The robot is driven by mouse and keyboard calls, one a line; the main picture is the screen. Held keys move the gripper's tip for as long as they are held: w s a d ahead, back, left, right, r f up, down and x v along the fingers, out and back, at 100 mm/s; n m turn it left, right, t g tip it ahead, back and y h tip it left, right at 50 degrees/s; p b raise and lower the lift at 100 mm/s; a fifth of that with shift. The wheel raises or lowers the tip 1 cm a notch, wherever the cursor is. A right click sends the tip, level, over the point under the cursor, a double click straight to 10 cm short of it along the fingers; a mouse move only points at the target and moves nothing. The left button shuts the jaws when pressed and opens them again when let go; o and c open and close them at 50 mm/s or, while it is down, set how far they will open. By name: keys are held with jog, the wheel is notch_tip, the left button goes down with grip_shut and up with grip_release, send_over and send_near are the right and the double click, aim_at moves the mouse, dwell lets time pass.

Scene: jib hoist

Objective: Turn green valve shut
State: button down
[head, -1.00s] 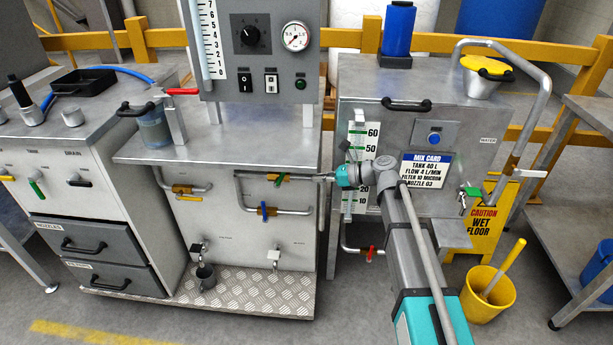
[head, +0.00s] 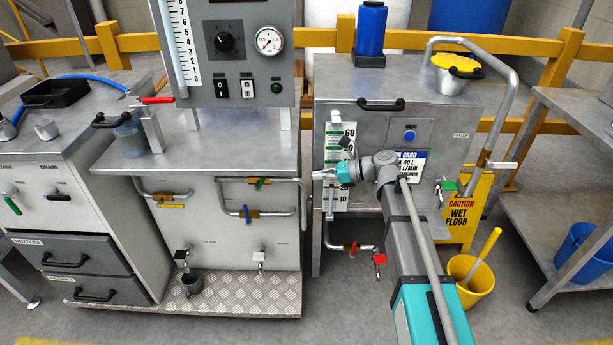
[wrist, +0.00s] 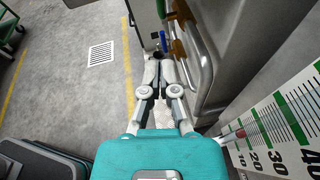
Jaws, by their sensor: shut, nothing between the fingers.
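A valve with a green handle (head: 262,184) sits on the upper pipe on the front of the middle steel cabinet. Its brass body is on the horizontal run, and the handle looks slanted across the pipe. My gripper (head: 316,175) is to the right of this valve, apart from it, in front of the gap between the middle and right cabinets. In the wrist view my gripper (wrist: 160,64) has its fingers together and empty. A blue handle (wrist: 163,41) shows beyond the fingertips there. I cannot make out the green handle in that view.
A blue-handled valve (head: 246,214) is just below on the same pipework. Other green handles are on the left cabinet (head: 15,207) and the right tank's tap (head: 447,187). A level scale (head: 338,170) stands beside my wrist. A treadplate step (head: 235,297) juts out below.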

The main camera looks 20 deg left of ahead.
notch_tip(320, 180, down, 9)
jog(key=y+b, duration=0.8)
jog(key=b, duration=1.3)
jog(key=shift+s+m+g, duration=0.3)
jog(key=shift+s, duration=0.1)
jog(key=shift+a+r, duration=0.15)
jog(key=shift+a, duration=0.05)
jog(key=p+x, duration=0.5)
jog(key=x, duration=0.8)
jog(key=shift+a+r, duration=0.2)
jog(key=shift+a, duration=0.15)
